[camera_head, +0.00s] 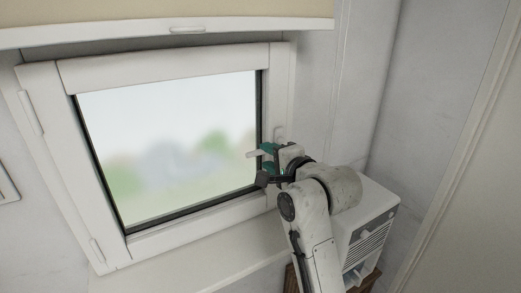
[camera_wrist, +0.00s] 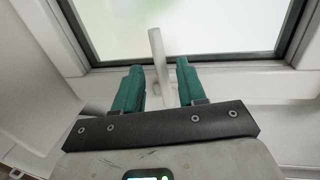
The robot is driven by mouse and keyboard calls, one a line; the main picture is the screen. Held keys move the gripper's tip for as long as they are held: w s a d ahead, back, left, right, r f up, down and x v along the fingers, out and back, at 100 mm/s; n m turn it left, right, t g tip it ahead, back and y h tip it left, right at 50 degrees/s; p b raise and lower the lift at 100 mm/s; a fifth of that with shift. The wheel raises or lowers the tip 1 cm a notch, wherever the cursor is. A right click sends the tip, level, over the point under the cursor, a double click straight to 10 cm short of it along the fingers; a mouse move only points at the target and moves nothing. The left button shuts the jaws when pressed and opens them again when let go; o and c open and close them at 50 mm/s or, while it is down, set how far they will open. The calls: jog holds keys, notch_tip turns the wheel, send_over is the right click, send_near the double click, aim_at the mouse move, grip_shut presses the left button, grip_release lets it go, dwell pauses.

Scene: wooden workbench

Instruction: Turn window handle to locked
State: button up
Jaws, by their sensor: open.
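The white window handle (camera_head: 253,154) is on the right side of the window frame (camera_head: 279,100). Its lever sticks out to the left, roughly level, with its tip over the edge of the glass. In the wrist view the handle (camera_wrist: 157,50) stands between the two teal fingers of my gripper (camera_wrist: 159,68), with a gap to each side. In the head view my gripper (camera_head: 266,159) is at the handle from the right. It is open around the lever and not closed on it. The handle's base is partly hidden by my gripper.
The window sash is shut against its frame, with blurred greenery behind the glass (camera_head: 170,145). A white sill (camera_head: 190,268) runs below. A white vented appliance (camera_head: 368,235) stands at the lower right, close behind my arm. A beige blind (camera_head: 160,18) hangs above.

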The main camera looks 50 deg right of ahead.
aim_at(261, 153)
jog(key=shift+p+x, duration=0.3)
jog(key=shift+x, duration=2.3)
jog(key=shift+a, duration=0.1)
jog(key=shift+c, duration=0.3)
grip_shut()
